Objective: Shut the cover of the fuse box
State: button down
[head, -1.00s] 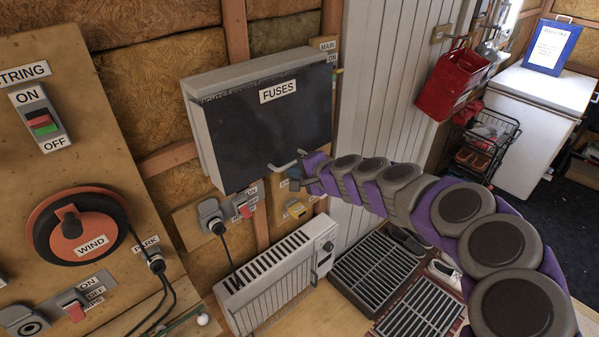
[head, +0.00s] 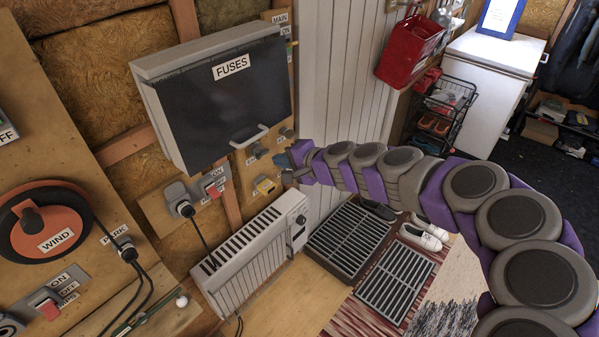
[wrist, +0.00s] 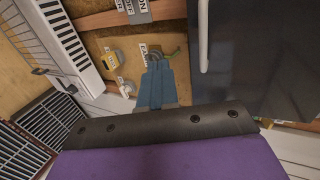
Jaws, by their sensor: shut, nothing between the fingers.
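The fuse box (head: 163,125) is a grey box on the wall at the upper left in the head view. Its dark cover (head: 205,105), labelled FUSES, lies down over the front; I cannot tell whether it is fully flush. A light bar handle (head: 249,137) is at the cover's lower edge. In the wrist view the cover (wrist: 262,60) fills the upper right, with the handle (wrist: 204,38) at its left. My gripper (head: 285,168) is below and right of the handle, apart from it. Its blue-grey fingers (wrist: 157,72) are shut and empty.
A white heater (head: 255,250) stands below the box. Switches and a plugged socket (head: 182,203) are on the wall beneath it. Floor grates (head: 348,238) and shoes (head: 420,236) lie at the heater's right. A red container (head: 408,50) hangs on the white panelled wall.

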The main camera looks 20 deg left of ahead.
jog(key=shift+s+d+f, duration=0.55)
jog(key=shift+s+d, duration=0.65)
jog(key=shift+d, duration=1.15)
jog(key=w+d+f+m+t+h+p, duration=0.2)
jog(key=w+d+t+h+p, duration=0.4)
jog(key=w+d, duration=0.6)
jog(key=s+a+r+n+g+y+p, duration=0.2)
jog(key=s+a+r+g+y+p, duration=0.15)
jog(key=s+a+y, duration=0.8)
jog(key=b+x, duration=0.2)
jog(key=x, duration=0.9)
jog(key=shift+s+a+r, duration=0.2)
jog(key=shift+s+a, duration=0.05)
jog(key=shift+a, duration=0.15)
